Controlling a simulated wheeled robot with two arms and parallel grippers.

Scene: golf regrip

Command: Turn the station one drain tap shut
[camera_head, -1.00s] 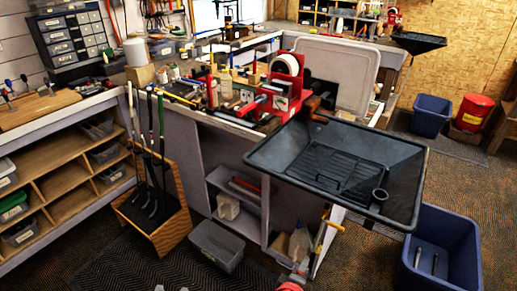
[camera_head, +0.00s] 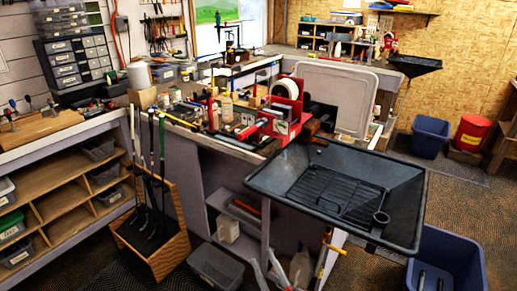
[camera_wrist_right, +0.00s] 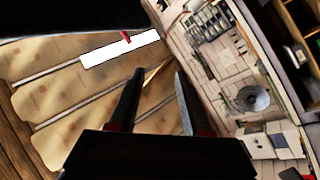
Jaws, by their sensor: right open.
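The black drain tray (camera_head: 290,185) of the near station juts out from the bench corner, with a grid and a small round cup inside. Below its front edge hangs a yellow part (camera_head: 327,242), which looks like the drain tap and lever. It is small, and I cannot tell its setting. My right gripper (camera_head: 268,270) is low at the bottom edge, left of the yellow part and apart from it. Its fingers also show in the right wrist view (camera_wrist_right: 158,75), spread and empty. The tap is not clear in that view. My left gripper is not in view.
A blue bin (camera_head: 455,250) stands on the floor right of the tray. A grey tub (camera_head: 215,267) and a wooden club stand (camera_head: 170,235) are to the left. A white bottle (camera_head: 300,268) is close behind the gripper. A second black tray (camera_head: 413,66) is at the back.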

